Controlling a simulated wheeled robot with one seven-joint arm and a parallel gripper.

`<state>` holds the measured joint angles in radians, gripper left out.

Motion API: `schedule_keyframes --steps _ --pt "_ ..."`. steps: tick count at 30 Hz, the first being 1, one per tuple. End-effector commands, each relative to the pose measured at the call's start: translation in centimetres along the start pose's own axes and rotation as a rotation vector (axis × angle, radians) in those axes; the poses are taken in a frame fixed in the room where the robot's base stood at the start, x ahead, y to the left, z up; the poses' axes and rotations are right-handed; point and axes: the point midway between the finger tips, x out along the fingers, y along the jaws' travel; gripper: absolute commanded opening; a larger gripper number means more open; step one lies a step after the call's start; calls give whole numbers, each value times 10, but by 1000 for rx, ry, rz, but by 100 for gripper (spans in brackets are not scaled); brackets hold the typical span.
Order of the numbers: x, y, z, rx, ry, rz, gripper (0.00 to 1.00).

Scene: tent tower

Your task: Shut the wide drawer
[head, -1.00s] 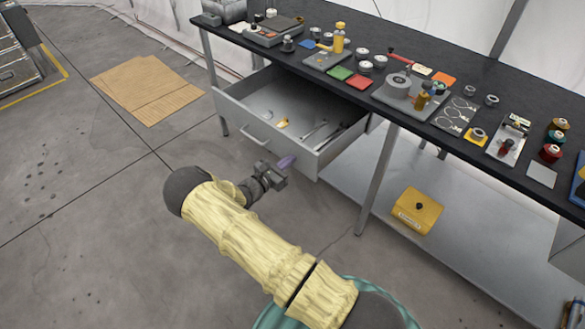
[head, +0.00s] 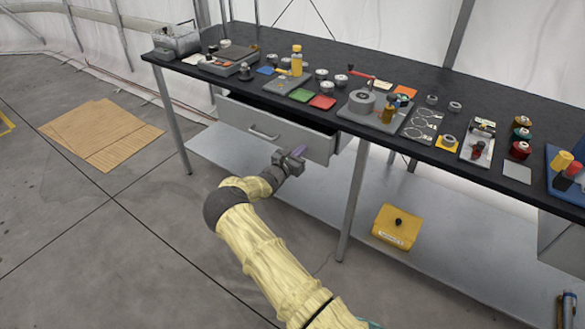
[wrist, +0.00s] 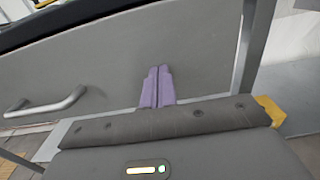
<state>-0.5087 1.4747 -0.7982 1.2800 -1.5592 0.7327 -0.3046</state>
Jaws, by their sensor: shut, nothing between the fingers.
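The wide drawer (head: 285,131) is a grey metal drawer under the black bench top. It stands slightly open, with a narrow dark gap above its front and part of its side showing at the right. Its bar handle (head: 263,133) is on the left half of the front, and it also shows at the left in the wrist view (wrist: 45,102). My gripper (head: 298,152) is at the front panel, right of the handle. Its purple fingers (wrist: 157,87) are together and empty, with tips at or against the panel; exact contact is hard to tell.
The black bench top (head: 400,90) holds many small tools, jars and spools. A bench leg (head: 354,200) stands right of the drawer. A yellow box (head: 397,226) sits on the low shelf (head: 330,204). Cardboard (head: 100,135) lies on the floor at left; the floor near it is clear.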

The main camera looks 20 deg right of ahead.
Motion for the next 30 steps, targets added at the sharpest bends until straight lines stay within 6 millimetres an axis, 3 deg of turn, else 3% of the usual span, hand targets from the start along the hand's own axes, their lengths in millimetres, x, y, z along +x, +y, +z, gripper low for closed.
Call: schedule_keyframes --steps 6,12,30 --pt "42 -4 -3 1 -2 1 0" --pt "61 -7 -1 0 0 2 0" --pt "73 -15 5 0 -7 -11 0"
